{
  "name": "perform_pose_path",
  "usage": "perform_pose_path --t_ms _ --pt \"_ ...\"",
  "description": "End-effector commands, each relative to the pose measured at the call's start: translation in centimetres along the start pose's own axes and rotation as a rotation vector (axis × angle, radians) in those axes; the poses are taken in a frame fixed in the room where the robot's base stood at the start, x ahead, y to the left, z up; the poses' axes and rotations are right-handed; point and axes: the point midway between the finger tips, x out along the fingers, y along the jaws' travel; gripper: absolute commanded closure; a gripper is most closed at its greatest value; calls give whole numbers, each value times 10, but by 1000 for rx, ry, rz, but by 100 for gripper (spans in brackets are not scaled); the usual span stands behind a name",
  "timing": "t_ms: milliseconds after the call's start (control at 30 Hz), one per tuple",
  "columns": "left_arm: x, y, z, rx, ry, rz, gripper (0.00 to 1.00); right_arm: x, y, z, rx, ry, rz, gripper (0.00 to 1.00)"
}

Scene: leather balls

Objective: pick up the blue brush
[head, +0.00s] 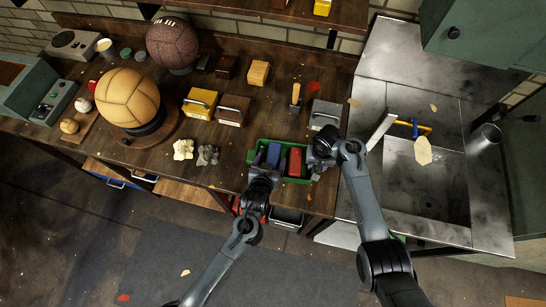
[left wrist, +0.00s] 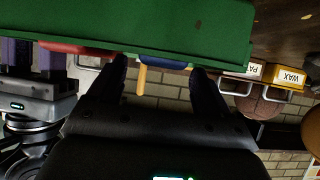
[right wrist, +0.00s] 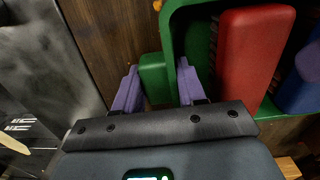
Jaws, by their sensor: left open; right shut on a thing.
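The blue brush (head: 273,154) lies in a green tray (head: 254,160) beside a red brush (head: 295,162). In the right wrist view the blue brush (right wrist: 303,88) is cut off at the right edge, past the red brush (right wrist: 254,50). My left gripper (head: 266,175) is open at the tray's near left side; in the left wrist view its fingers (left wrist: 160,68) are apart, with the green wall (left wrist: 150,25) across the top. My right gripper (head: 315,161) is at the tray's right end; in the right wrist view its fingers (right wrist: 157,82) close on the tray's green end piece (right wrist: 153,76).
A metal sink (head: 425,185) lies to the right. Balls, including a large tan one (head: 127,97), are at the left.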

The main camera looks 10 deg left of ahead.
Motion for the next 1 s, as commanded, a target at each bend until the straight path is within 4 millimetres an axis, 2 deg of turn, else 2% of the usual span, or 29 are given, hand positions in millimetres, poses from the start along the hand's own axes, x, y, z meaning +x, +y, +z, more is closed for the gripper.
perform_pose_path --t_ms 100,300,633,1000 --pt "17 1 -2 2 1 1 21 0 0 0 0 0 -1 100" --pt "36 0 -2 1 0 0 21 0 0 0 0 0 -1 100" --pt "40 0 -1 1 1 0 21 0 0 0 0 1 -1 100" --pt "40 0 -1 1 0 1 78 0 0 0 0 1 -1 100"
